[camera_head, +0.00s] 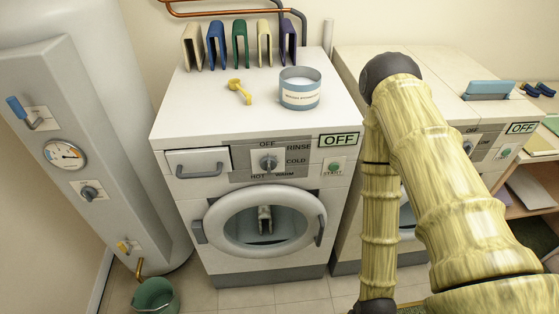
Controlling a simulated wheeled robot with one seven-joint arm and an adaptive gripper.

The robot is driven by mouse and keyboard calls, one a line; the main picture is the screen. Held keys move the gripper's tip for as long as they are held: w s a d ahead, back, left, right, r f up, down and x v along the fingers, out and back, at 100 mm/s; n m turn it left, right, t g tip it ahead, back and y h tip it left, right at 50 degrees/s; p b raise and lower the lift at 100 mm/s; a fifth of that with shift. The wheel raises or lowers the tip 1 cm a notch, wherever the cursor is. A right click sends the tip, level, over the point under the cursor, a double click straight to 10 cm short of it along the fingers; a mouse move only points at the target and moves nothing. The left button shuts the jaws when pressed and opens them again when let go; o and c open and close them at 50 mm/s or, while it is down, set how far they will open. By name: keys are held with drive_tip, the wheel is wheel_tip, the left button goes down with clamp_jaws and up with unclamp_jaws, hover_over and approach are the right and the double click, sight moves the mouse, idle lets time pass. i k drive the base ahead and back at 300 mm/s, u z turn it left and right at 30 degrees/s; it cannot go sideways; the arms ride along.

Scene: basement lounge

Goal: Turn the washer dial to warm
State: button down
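The washer (172,123) stands in the middle of the view with its round door closed. Its dial (268,163) is a small grey knob on a pale square plate in the grey control panel. The labels OFF, RINSE, COLD, WARM and HOT surround it, with OFF above and WARM below. The knob seems to point up at OFF, though it is small. The display (338,140) reads OFF. My arm stands to the right of the washer, bending down from its elbow towards the bottom edge. My gripper is not in view, and nothing is seen touching the dial.
A START button (335,167) sits right of the dial, and a drawer (199,163) left of it. A blue-white tub (300,90) and yellow scoop (239,89) rest on top. A boiler (90,120) stands left, with a green bucket (154,297) below. A second machine (440,80) stands right.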

sight(268, 163)
drive_tip(key=z, duration=1.45)
drive_tip(key=k, duration=1.2)
drive_tip(key=u, duration=1.5)
